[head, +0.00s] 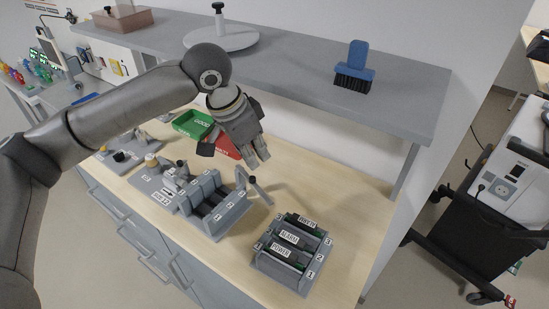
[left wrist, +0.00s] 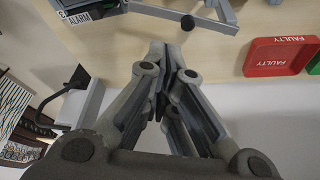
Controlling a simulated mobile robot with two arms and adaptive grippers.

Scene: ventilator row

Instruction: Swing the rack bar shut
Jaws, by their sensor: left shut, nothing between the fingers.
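My left gripper (head: 262,160) is shut and empty above the back of the bench. In the left wrist view its closed fingers (left wrist: 165,55) point toward the bench and a grey bar (left wrist: 170,12) with a dark knob. In the head view the bar (head: 262,192) stands out at an angle between two grey racks, apart from the fingers. The right-hand rack (head: 285,268) holds several labelled modules, POWER and ALARM among them. The left-hand rack (head: 212,213) has numbered slots that look empty. I cannot tell where the bar is hinged. My right gripper is not in view.
A green tray (head: 190,125) and a red tray (head: 226,149) lie behind the gripper. A shelf (head: 300,65) with a blue brush (head: 355,68) overhangs the bench's back. Bare bench (head: 335,195) lies right of the bar. A dark cart (head: 480,215) stands further right.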

